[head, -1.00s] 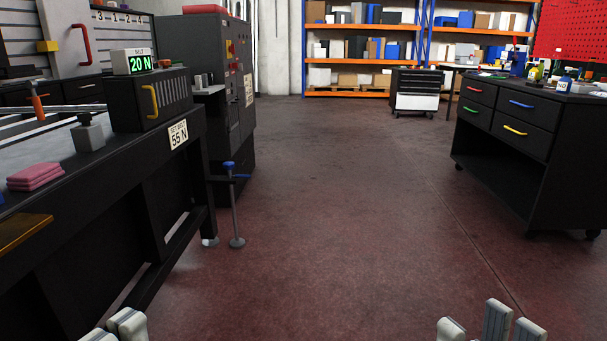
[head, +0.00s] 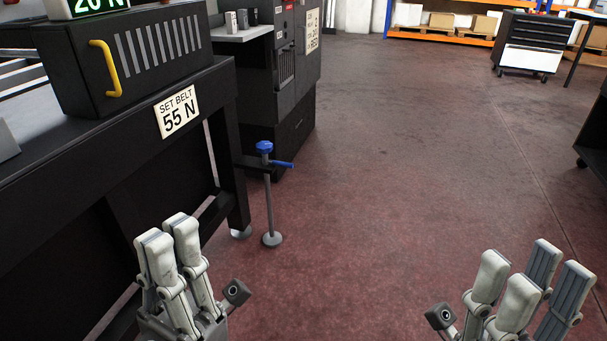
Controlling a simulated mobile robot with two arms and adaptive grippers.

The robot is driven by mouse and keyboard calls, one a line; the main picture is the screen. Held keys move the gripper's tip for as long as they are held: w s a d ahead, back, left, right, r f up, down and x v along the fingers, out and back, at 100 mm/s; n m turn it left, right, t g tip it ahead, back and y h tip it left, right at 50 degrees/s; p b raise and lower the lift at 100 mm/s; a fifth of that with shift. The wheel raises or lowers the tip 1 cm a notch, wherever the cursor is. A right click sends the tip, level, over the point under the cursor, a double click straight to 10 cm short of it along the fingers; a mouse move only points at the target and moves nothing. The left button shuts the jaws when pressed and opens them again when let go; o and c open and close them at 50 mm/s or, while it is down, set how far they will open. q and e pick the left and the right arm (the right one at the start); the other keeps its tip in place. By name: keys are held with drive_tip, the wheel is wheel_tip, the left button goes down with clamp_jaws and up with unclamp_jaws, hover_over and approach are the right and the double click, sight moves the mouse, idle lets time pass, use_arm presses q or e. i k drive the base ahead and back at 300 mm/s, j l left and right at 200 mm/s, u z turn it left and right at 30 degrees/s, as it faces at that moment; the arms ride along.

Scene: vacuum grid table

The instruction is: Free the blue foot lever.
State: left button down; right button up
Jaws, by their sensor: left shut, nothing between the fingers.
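The blue foot lever (head: 284,164) sticks out to the right from a thin grey post (head: 269,205) by the leg of the black table. A blue knob (head: 264,147) tops the post, and a round grey foot (head: 271,239) rests on the floor. My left gripper (head: 163,232) is shut and empty, in front of the table's side, nearer to me and left of the lever. My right gripper (head: 528,265) is open and empty over the floor at the lower right. Neither gripper touches the lever.
The black table (head: 60,190) fills the left side and carries a sign (head: 178,112) reading SET BELT 55 N. A box with a yellow handle (head: 105,68) stands on it under a partly cut-off display (head: 88,6). A dark cabinet (head: 290,100) stands behind. The central floor is clear.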

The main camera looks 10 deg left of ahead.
sight(274, 162)
drive_tip(key=i+l+u, duration=0.2)
drive_tip(key=i+u, duration=0.15)
drive_tip(key=i+l+u, duration=0.3)
drive_tip(key=i, duration=0.25)
drive_tip(key=i+j, duration=0.2)
drive_tip(key=i, duration=0.25)
drive_tip(key=i+j+u, duration=0.15)
drive_tip(key=i, duration=0.3)
